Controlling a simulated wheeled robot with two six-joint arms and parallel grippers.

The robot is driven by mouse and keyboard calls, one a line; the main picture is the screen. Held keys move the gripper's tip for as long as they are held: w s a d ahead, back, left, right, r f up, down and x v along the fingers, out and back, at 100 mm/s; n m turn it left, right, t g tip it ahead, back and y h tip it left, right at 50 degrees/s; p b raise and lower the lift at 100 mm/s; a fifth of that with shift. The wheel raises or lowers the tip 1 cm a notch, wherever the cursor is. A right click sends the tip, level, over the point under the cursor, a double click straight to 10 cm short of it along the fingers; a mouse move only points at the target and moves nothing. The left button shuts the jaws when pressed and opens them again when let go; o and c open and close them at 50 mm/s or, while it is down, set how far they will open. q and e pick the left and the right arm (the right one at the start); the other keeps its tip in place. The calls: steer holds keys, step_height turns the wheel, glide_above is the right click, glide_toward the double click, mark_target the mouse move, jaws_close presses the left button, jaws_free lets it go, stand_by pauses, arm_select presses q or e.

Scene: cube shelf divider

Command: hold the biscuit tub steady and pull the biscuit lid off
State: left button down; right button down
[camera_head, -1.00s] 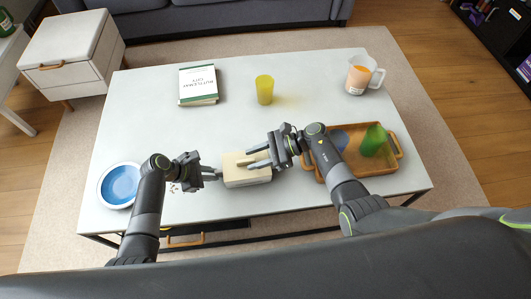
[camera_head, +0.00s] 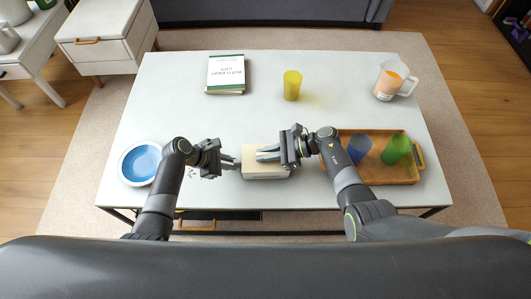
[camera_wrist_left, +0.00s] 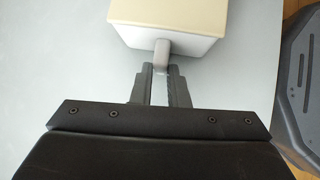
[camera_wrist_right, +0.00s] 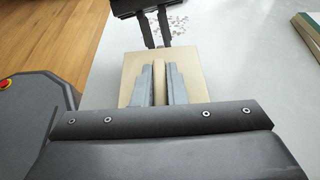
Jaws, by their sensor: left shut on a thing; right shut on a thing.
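The biscuit tub (camera_head: 266,175) is a pale box near the table's front edge. Its cream biscuit lid (camera_head: 254,149) lies flat on top, with no gap that I can make out. In the left wrist view, the tub's white side (camera_wrist_left: 195,47) has a grey handle (camera_wrist_left: 162,50), and my left gripper (camera_wrist_left: 160,72) is shut on it. My left gripper (camera_head: 236,163) reaches the tub from the left in the head view. My right gripper (camera_head: 264,154) comes from the right above the lid. In the right wrist view it is shut on the lid's raised ridge (camera_wrist_right: 159,70).
A wooden tray (camera_head: 397,174) with a blue cup (camera_head: 359,148) and a green cup (camera_head: 396,149) is at right, partly behind my right arm. A blue bowl (camera_head: 141,162) is at left. A yellow cup (camera_head: 292,86), book (camera_head: 226,73) and pitcher (camera_head: 389,83) stand farther back. The table's middle is clear.

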arm_select(q)
steer(key=shift+f, duration=0.1)
arm_select(e)
steer(key=shift+r, duration=0.1)
steer(key=shift+r, duration=0.35)
steer(key=shift+r, duration=0.25)
steer(key=shift+s+r, duration=0.1)
steer(key=shift+r, duration=1.3)
arm_select(q)
steer(key=c, duration=1.3)
jaws_free()
steer(key=shift+c, duration=0.2)
steer(key=v, duration=1.2)
